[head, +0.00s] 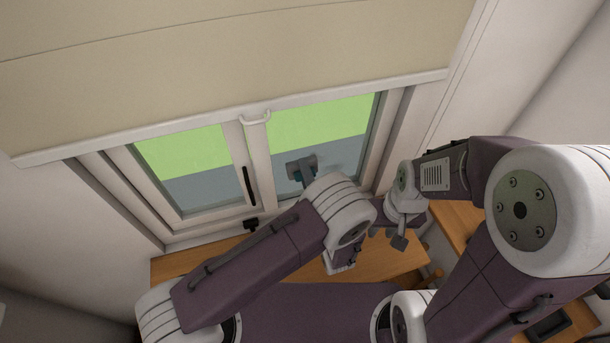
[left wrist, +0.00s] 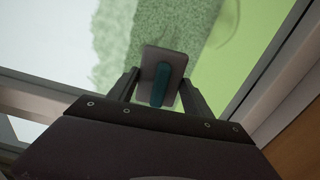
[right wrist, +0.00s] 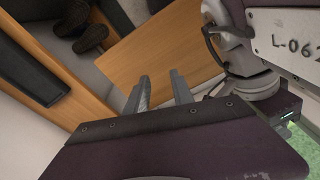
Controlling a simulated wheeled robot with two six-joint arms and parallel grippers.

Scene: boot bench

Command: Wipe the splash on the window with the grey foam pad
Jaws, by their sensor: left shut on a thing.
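The grey foam pad (head: 303,162) with its teal handle is in front of the right window pane (head: 345,155), near the pane's lower left. My left gripper (head: 299,180) is shut on it, partly hidden by my forearm in the head view. In the left wrist view the pad (left wrist: 172,57) and teal handle sit between the fingers. I cannot tell whether the pad touches the glass. A faint curved mark shows on the glass in the left wrist view; I cannot tell whether it is the splash. My right gripper (right wrist: 160,90) is open and empty above the bench.
A cream blind (head: 230,60) hangs over the upper window. The frame has a white middle post and a black handle (head: 249,187). A wooden bench top (head: 205,263) lies below the window. Dark boots (right wrist: 80,25) show in the right wrist view.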

